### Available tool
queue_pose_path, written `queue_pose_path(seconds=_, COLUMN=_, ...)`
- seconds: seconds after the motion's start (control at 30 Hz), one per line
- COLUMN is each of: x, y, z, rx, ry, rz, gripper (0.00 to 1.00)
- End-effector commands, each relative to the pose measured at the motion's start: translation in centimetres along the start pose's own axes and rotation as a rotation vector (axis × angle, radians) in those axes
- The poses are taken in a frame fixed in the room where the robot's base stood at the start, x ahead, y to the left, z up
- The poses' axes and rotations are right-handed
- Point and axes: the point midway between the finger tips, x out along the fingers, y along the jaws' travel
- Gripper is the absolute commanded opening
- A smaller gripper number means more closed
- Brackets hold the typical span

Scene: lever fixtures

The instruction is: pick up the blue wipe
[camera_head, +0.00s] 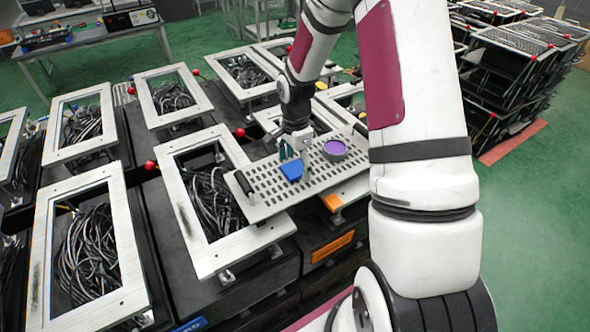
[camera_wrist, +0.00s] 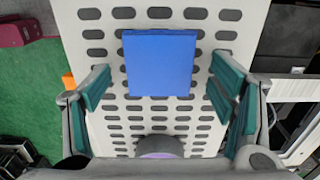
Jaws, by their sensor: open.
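The blue wipe (camera_head: 292,170) lies flat on a grey perforated tray (camera_head: 262,205). In the wrist view the wipe (camera_wrist: 160,62) is a blue square at the upper middle, on the perforated surface (camera_wrist: 75,20). My gripper (camera_head: 296,152) is just above and beside the wipe in the head view. In the wrist view my gripper (camera_wrist: 163,90) has its two green-padded fingers wide apart, one on each side of the wipe, with nothing between them touching. The exact height above the tray is hard to tell.
A purple-topped round container (camera_head: 335,149) stands on the tray near the wipe; its edge shows in the wrist view (camera_wrist: 158,147). A black handle (camera_head: 244,184) is at the tray's left end. White frames (camera_head: 180,190) with cables and red knobs surround the tray.

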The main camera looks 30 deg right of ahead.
Motion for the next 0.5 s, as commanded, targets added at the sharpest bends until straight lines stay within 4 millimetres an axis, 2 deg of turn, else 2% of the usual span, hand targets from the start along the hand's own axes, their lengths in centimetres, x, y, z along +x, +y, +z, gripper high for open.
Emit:
queue_pose_path(seconds=0.03, x=-0.01, y=-0.01, z=0.0, rx=0.0, ry=0.0, rz=0.0, gripper=0.75)
queue_pose_path(seconds=0.2, x=-0.03, y=0.0, z=0.0, rx=0.0, ry=0.0, rz=0.0, gripper=0.43)
queue_pose_path(seconds=0.5, x=-0.03, y=0.0, z=0.0, rx=0.0, ry=0.0, rz=0.0, gripper=0.42)
